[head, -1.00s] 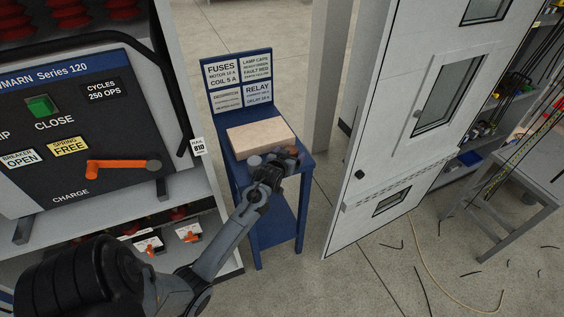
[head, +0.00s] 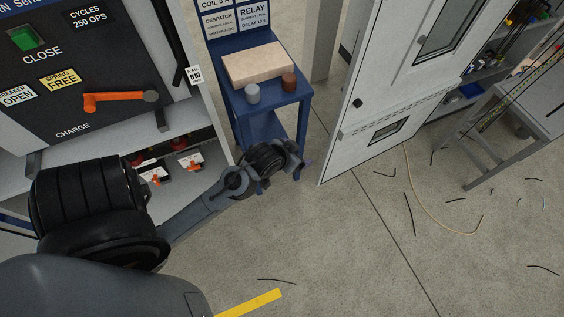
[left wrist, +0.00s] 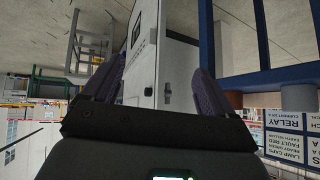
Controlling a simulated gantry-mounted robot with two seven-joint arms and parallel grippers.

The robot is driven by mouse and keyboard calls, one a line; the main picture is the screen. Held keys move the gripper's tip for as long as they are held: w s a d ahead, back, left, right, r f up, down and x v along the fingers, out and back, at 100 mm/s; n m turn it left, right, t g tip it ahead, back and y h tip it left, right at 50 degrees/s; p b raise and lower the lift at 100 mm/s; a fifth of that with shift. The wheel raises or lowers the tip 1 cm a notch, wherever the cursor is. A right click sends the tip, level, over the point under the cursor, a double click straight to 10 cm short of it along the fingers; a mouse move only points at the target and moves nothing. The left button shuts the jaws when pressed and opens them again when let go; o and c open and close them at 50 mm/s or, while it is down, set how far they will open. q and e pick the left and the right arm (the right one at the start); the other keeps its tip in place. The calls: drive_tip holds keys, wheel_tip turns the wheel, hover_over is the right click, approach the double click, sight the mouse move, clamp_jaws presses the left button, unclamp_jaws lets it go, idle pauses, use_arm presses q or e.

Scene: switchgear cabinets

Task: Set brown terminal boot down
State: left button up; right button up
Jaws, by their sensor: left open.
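The brown terminal boot (head: 289,82) stands upright at the right front of the small blue stand's top (head: 272,108). A grey boot of similar shape (head: 252,94) stands to its left, apart from it. My left gripper (head: 288,173) is in front of the stand and lower in the picture, clear of both boots. In the left wrist view its two fingers (left wrist: 155,88) are spread with nothing held between them. My right gripper does not show.
A beige block (head: 258,63) lies behind the boots, before the stand's label board (head: 238,18). The breaker cabinet (head: 85,85) is at left. A white cabinet door (head: 390,95) stands close on the right. Open floor lies in front, with scattered wire pieces.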

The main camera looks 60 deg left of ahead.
use_arm(q)
drive_tip(key=s+d+f+m+g+h, duration=0.1)
drive_tip(key=s+d+m+g+h, duration=0.2)
drive_tip(key=s+d, duration=1)
drive_tip(key=shift+d+f+m+g, duration=0.15)
drive_tip(key=shift+d+m+g, duration=0.45)
drive_tip(key=shift+d+g, duration=0.25)
drive_tip(key=shift+a, duration=0.1)
